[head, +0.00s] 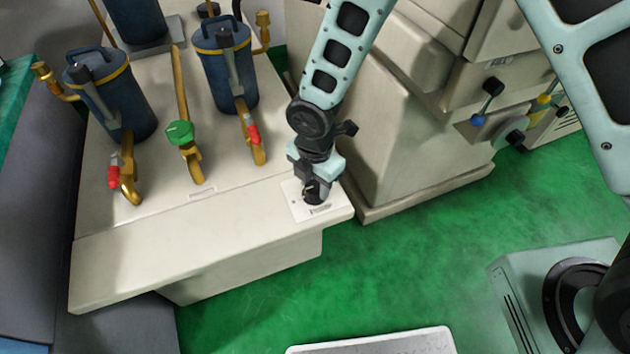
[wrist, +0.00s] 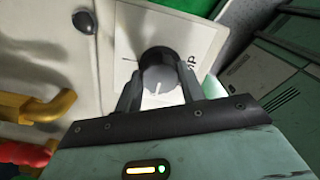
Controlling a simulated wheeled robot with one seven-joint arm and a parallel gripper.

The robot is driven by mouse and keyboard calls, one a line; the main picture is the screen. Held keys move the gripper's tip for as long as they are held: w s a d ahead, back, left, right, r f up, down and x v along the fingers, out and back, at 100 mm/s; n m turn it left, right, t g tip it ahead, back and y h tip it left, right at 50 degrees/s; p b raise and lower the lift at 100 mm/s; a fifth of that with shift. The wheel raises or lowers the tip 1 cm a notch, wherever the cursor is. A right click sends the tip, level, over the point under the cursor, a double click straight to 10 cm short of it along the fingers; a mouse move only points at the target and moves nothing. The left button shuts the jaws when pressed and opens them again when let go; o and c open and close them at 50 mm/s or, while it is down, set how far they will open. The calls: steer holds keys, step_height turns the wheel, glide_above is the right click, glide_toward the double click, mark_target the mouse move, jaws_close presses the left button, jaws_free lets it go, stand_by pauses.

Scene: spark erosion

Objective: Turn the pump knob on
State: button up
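The pump knob (wrist: 158,72) is a round black knob with a white pointer line, on a white label plate (wrist: 195,42). In the head view the plate (head: 322,210) lies at the right front corner of the cream bench top, and the knob (head: 314,195) shows partly below my gripper. My gripper (wrist: 157,88) is over the knob, with one finger on each side of it. The fingers are apart, close to the knob's sides. I cannot tell whether they touch it. The lettering on the plate is partly hidden.
A green valve handle (head: 180,132) and red valve handles (head: 114,177) are left of my gripper. A cream machine (head: 400,130) stands close on the right. Green floor (head: 420,240) is open in front.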

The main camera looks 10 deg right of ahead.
steer(key=c, duration=0.3)
steer(key=m, duration=0.3)
steer(key=shift+m, duration=0.4)
steer(key=m, duration=0.4)
steer(key=shift+m, duration=0.3)
steer(key=m, duration=0.4)
steer(key=shift+s+m, duration=0.1)
steer(key=shift+m, duration=2.7)
